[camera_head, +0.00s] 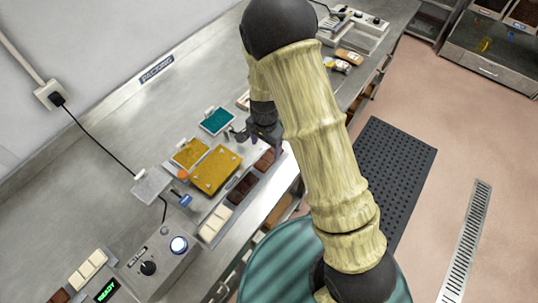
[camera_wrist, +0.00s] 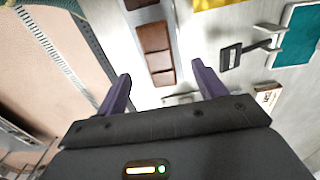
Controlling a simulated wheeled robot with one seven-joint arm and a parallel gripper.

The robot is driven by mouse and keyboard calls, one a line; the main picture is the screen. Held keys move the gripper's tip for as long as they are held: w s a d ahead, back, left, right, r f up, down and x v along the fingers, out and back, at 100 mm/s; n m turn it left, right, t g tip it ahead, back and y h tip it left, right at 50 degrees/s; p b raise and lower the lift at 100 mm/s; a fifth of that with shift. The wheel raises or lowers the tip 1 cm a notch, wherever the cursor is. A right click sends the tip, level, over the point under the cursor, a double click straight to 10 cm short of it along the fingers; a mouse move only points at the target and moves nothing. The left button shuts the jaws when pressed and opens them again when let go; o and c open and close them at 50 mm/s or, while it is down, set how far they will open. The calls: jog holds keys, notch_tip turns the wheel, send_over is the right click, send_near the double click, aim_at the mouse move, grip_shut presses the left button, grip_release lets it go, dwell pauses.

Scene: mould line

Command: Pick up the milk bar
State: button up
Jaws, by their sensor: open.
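The milk bar (camera_wrist: 154,50), a reddish-brown bar of several segments, lies on a pale metal strip (camera_wrist: 182,70) in the wrist view. In the head view the milk bar (camera_head: 265,160) is at the far end of a row of bars, just below my gripper (camera_head: 262,140). The near end of the bar shows between the fingertips in the picture. I cannot tell the height gap. My arm hides part of the gripper in the head view.
A dark bar (camera_head: 243,188) and a white bar (camera_head: 215,223) lie in the same row. Yellow pads (camera_head: 215,170) and a teal pad (camera_head: 216,121) sit left of the row. A control box (camera_head: 160,262) stands at the near end.

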aim_at(267, 159)
jog(key=shift+f, duration=0.35)
jog(key=shift+f, duration=0.1)
jog(key=shift+s+d+f+p, duration=0.15)
jog(key=shift+f+p, duration=0.5)
jog(key=shift+p, duration=0.05)
jog(key=shift+f+p, duration=0.65)
jog(key=shift+f, duration=1.2)
jog(key=shift+c, duration=0.2)
jog(key=c, duration=1)
